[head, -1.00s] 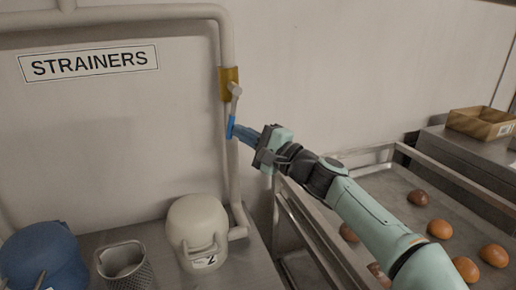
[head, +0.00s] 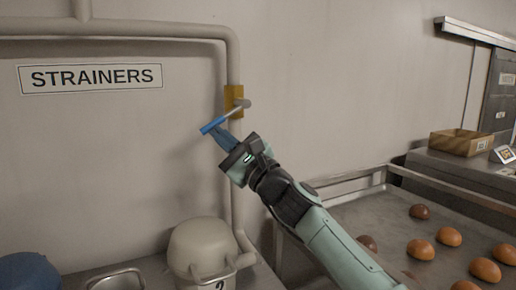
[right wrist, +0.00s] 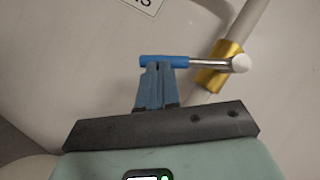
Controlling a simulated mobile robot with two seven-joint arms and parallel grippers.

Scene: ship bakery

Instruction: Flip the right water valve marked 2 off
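The water valve has a brass body (head: 234,94) on a vertical cream pipe, and the brass also shows in the right wrist view (right wrist: 218,70). Its metal lever ends in a blue handle (head: 211,126), which slants down and left, across the pipe line. My right gripper (head: 221,135) is below the handle. In the right wrist view its blue fingers (right wrist: 157,72) are together, with their tips at the blue handle (right wrist: 180,62) and seemingly touching it. The handle runs across the fingertips, not between them. No mark 2 is readable on the valve. My left gripper is out of view.
A STRAINERS sign (head: 91,78) is on the wall at left. A cream canister (head: 203,246) labelled 2 stands below the pipe. A metal rack tray (head: 365,215) with several buns is at right, beside a cardboard box (head: 461,142). The wall around the valve is clear.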

